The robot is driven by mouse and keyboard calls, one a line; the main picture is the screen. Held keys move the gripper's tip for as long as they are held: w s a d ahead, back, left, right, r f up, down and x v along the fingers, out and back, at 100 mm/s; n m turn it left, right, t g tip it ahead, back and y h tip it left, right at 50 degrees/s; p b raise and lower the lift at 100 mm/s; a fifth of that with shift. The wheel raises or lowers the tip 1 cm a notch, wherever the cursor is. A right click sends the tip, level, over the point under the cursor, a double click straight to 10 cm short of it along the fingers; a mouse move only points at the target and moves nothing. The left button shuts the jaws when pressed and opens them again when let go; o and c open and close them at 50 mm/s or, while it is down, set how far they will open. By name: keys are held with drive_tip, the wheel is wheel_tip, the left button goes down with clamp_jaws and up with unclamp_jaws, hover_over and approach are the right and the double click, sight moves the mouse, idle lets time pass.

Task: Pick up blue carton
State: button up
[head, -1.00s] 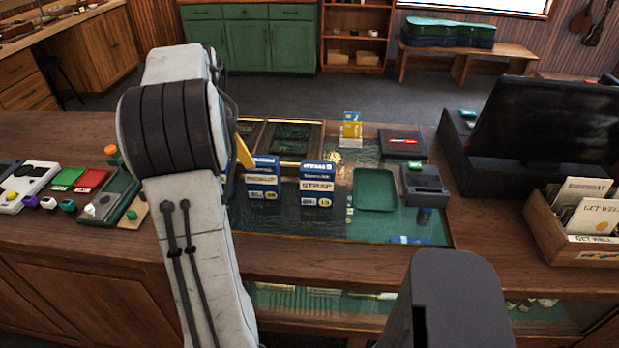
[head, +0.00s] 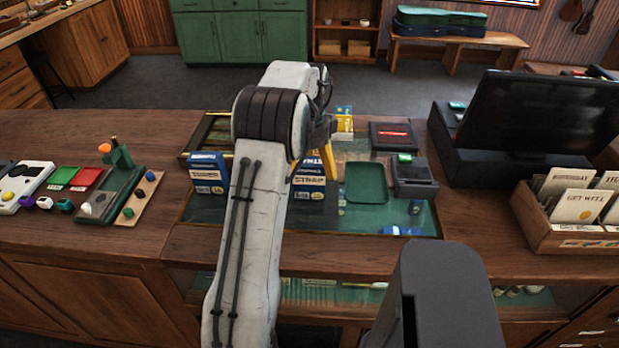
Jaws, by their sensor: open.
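Two blue cartons with white label bands stand upright on the glass counter top. The left blue carton (head: 208,174) is in plain view left of my arm. The right blue carton (head: 309,182), marked STRAP, is partly hidden by my arm and gripper. My gripper (head: 318,150) shows only in part behind my arm, with yellow parts at the upper part of the right carton. It is open, and no carton is seen lifted. Whether it touches the right carton cannot be told.
A green tray (head: 367,183) lies right of the cartons, beside a dark card terminal (head: 413,176). A yellow box (head: 344,122) stands behind. A black monitor (head: 522,115) and a wooden card box (head: 562,228) are at right. A green stand (head: 110,190) is at left.

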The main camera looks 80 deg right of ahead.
sight(309, 177)
drive_tip(key=shift+f, duration=1.85)
drive_tip(key=c, duration=1.4)
drive_tip(key=shift+o, duration=0.2)
drive_tip(key=shift+r, duration=0.1)
